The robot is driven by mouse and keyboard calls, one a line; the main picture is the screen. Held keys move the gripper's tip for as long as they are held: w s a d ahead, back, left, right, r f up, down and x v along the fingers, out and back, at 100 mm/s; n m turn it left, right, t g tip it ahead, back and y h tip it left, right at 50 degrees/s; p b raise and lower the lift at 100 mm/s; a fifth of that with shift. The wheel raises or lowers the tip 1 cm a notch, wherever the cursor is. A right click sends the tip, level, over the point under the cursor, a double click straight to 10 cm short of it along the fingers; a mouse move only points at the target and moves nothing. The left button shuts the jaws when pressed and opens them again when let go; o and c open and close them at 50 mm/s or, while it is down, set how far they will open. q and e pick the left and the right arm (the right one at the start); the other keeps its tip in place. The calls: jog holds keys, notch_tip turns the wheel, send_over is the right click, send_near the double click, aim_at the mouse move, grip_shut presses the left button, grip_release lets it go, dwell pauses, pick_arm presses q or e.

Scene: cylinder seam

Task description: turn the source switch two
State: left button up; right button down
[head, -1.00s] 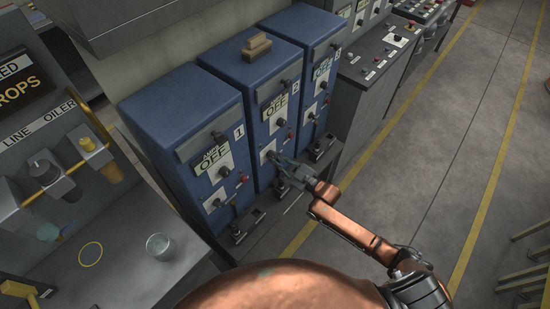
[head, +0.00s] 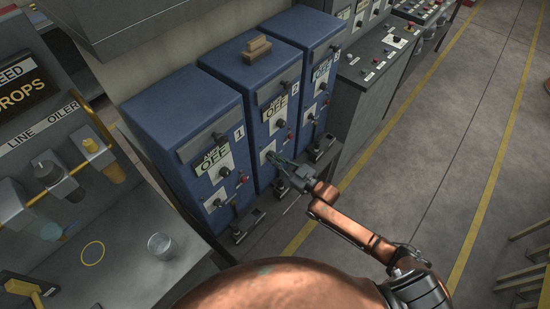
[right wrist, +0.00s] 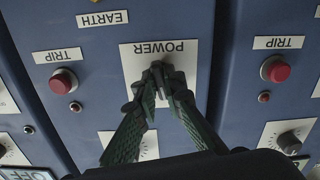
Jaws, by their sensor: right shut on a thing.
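Three blue cabinets stand in a row. The middle one, number 2 (head: 236,68), has a lit OFF sign (head: 278,107). My right gripper (head: 273,159) reaches the lower front of this cabinet. In the right wrist view, which shows the panel upside down, my right gripper (right wrist: 160,82) is shut in front of the white POWER plate (right wrist: 138,58). It is closed on the dark power switch, which is mostly hidden by the fingers, so its angle cannot be told. My left gripper is out of view.
Cabinet 1 (head: 170,95) and cabinet 3 (head: 300,27) stand close on either side. Red TRIP buttons (right wrist: 63,81) sit on the panels. A wooden block (head: 257,47) lies on cabinet 2. A bench with a glass (head: 160,246) is at left; open floor (head: 440,150) is at right.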

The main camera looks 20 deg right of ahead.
jog(key=m+p, duration=0.1)
jog(key=m, duration=0.3)
jog(key=shift+m, duration=2.3)
jog(key=c, duration=2)
grip_release()
jog(key=v, duration=1.2)
jog(key=shift+f, duration=0.15)
